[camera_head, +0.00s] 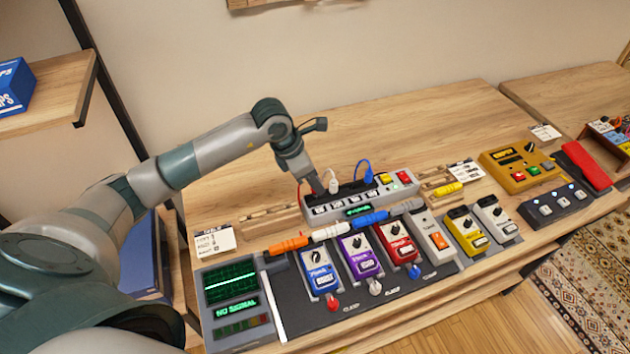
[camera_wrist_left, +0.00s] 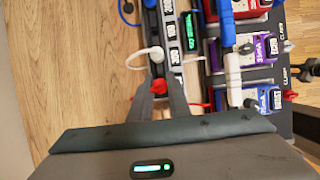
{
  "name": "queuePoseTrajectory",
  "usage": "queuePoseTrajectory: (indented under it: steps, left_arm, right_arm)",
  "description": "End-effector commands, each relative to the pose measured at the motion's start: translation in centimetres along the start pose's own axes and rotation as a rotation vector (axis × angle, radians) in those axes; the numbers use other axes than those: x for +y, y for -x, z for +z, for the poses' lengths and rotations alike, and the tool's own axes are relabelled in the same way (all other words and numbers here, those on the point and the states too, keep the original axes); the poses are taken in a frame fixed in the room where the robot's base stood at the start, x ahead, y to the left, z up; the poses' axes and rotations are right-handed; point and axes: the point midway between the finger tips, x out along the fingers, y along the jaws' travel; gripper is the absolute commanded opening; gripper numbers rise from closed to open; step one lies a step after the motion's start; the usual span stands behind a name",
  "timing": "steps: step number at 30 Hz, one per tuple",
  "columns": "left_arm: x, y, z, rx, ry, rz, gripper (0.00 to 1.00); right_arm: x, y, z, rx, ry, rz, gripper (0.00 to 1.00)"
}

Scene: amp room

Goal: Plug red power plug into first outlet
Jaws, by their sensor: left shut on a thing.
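The power strip (camera_head: 408,188) lies on the table with a row of labelled outlets; it also shows in the wrist view (camera_wrist_left: 172,40). My left gripper (camera_head: 317,190) points down at the strip's left end. In the wrist view its fingers (camera_wrist_left: 159,88) are shut on the red plug (camera_wrist_left: 158,85), of which only a small red part shows between the tips. A bit of red cable (camera_head: 299,193) hangs beside the gripper. The fingers hide the outlet beneath, so I cannot tell whether the plug is seated.
A white plug (camera_head: 333,183) stands in the strip close to my gripper, and a blue plug (camera_head: 367,175) farther right. Pedals, including a blue one (camera_head: 318,270), stand in front on a dark board. A "NO SIGNAL" monitor (camera_head: 233,290) is front left. The table behind the strip is clear.

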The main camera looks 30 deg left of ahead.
Motion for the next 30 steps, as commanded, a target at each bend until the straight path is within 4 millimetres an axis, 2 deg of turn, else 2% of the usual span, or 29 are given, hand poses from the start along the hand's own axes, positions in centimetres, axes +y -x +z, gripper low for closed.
queuePoseTrajectory:
  steps: [30]
  left_arm:
    - [-0.01, 0.05, 0.0, 0.0, 0.0, 0.0, 0.0]
  right_arm:
    - [0.03, -0.54, 0.1, -0.001, 0.0, 0.0, 0.31]
